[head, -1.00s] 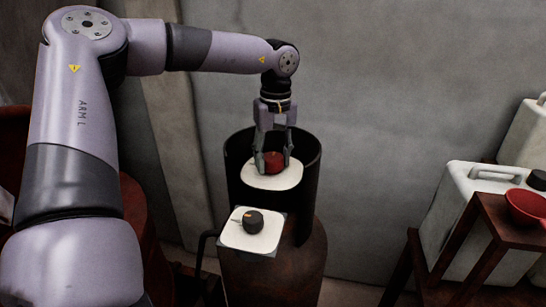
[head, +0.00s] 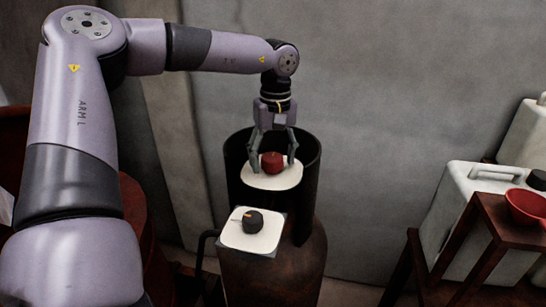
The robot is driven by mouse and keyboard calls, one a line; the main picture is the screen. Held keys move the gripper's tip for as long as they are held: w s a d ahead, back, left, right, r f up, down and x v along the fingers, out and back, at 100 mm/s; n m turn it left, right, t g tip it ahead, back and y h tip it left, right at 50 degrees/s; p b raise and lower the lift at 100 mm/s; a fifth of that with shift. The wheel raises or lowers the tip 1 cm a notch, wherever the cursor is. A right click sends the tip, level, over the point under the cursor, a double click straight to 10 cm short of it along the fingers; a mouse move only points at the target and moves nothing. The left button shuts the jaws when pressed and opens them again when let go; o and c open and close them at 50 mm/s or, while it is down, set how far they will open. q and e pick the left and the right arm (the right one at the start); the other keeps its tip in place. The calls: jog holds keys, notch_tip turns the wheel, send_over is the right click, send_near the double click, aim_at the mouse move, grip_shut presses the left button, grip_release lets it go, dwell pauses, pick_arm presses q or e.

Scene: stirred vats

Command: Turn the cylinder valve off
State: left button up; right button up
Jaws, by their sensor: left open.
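The cylinder (head: 290,265) is a rusty brown vessel with a dark open collar (head: 311,180) around its top. A red valve knob (head: 272,163) sits over a white plate (head: 275,183) inside the collar. My left gripper (head: 272,170) points down over the red knob. Its fingers are open, one on each side of the knob, with gaps showing. A second, black knob (head: 252,222) with a small orange mark stands on a square white plate (head: 245,240) in front of the collar. My right gripper is not in view.
A grey wall stands close behind. At right, a rusty stand (head: 490,215) holds a red bowl (head: 527,207) beside white canisters (head: 465,190). A red drum (head: 140,225) is at left, partly behind my arm. Free space lies between cylinder and stand.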

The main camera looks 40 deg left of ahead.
aim_at(275, 156)
pick_arm(q)
notch_tip(275, 156, up, 12)
jog(key=shift+w, duration=0.2)
jog(key=shift+d, duration=0.1)
dwell(0.6)
